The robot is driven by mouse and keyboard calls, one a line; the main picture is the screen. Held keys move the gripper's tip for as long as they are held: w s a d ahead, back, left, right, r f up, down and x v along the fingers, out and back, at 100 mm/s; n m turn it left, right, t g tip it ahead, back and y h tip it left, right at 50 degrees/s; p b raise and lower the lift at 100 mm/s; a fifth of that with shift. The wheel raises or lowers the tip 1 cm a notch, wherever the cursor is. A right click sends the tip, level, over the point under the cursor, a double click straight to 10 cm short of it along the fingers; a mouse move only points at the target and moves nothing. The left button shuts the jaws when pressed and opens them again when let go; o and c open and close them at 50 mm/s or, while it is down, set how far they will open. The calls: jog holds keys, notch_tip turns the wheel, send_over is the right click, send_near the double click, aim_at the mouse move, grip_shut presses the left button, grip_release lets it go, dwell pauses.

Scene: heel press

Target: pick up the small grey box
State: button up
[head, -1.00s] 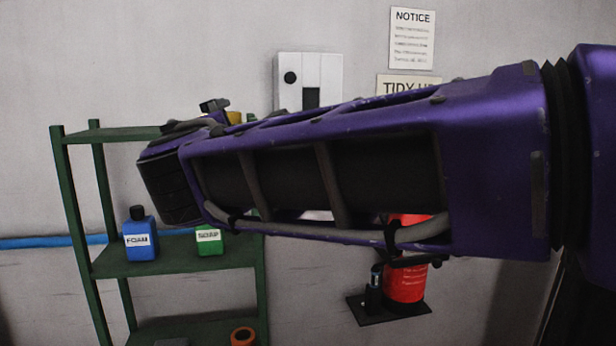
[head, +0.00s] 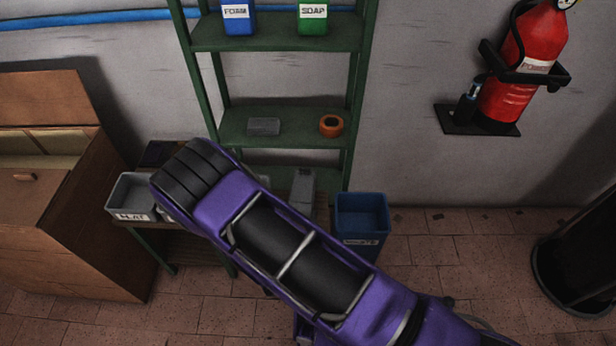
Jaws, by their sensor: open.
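A small, flat grey box (head: 263,127) lies on the middle shelf of the green rack, left of an orange ring-shaped roll. Another grey object (head: 303,188) stands lower down, partly hidden behind my arm; I cannot tell its full shape. My purple arm crosses the picture from lower right to centre left, in front of the rack's lower part. My gripper does not show in the head view, so its place relative to the box cannot be seen.
The green rack (head: 358,95) holds a blue FOAM bottle (head: 237,17), a green SOAP bottle (head: 313,17) and the orange roll (head: 331,125). A grey labelled bin (head: 135,200), a brown carton (head: 85,225) and a blue bin (head: 362,212) stand low. A red extinguisher (head: 520,65) hangs right.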

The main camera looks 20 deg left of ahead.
aim_at(302, 193)
jog(key=b+x, duration=0.1)
jog(key=x, duration=0.6)
jog(key=b+x, duration=0.1)
jog(key=x, duration=0.7)
jog(key=shift+a+f, duration=0.1)
jog(key=shift+a, duration=0.15)
jog(key=c, duration=1)
jog(key=shift+c, duration=0.2)
